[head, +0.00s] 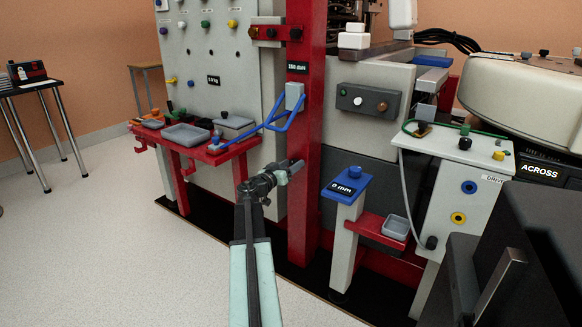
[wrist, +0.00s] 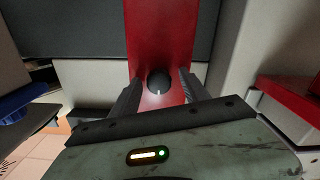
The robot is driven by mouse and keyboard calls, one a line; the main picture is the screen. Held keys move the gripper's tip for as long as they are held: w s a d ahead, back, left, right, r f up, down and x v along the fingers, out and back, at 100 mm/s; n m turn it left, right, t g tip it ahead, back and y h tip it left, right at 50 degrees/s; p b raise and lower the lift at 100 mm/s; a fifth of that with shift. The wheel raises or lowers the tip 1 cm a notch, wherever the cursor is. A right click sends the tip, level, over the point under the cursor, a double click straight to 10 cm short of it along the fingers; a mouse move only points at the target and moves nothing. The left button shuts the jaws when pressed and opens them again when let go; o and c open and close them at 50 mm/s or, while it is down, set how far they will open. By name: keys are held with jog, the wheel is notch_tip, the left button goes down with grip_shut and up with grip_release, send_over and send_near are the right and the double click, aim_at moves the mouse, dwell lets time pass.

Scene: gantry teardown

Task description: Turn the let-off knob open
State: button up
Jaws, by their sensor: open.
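A small round black knob (wrist: 158,80) with a short white mark sits on the face of a red upright post (wrist: 160,35); I take it to be the let-off knob. The white mark points toward the bottom of the wrist view. My gripper (wrist: 160,90) is open, with one finger on each side of the knob; whether either finger touches it cannot be told. In the head view my gripper (head: 291,169) is in front of the red post (head: 305,125), and the knob itself does not show there, likely hidden by the gripper.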

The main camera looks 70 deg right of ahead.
jog(key=c, duration=1.1)
jog(key=shift+s+a, duration=0.1)
jog(key=shift+a, duration=0.2)
grip_shut()
jog(key=shift+d, duration=0.2)
jog(key=shift+d+n, duration=0.1)
jog(key=shift+n, duration=0.4)
jog(key=n, duration=0.3)
jog(key=shift+n, duration=0.4)
jog(key=n, duration=0.3)
jog(key=shift+w+n, duration=0.2)
jog(key=shift+n, duration=0.1)
jog(key=n, duration=0.5)
jog(key=shift+n, duration=2.3)
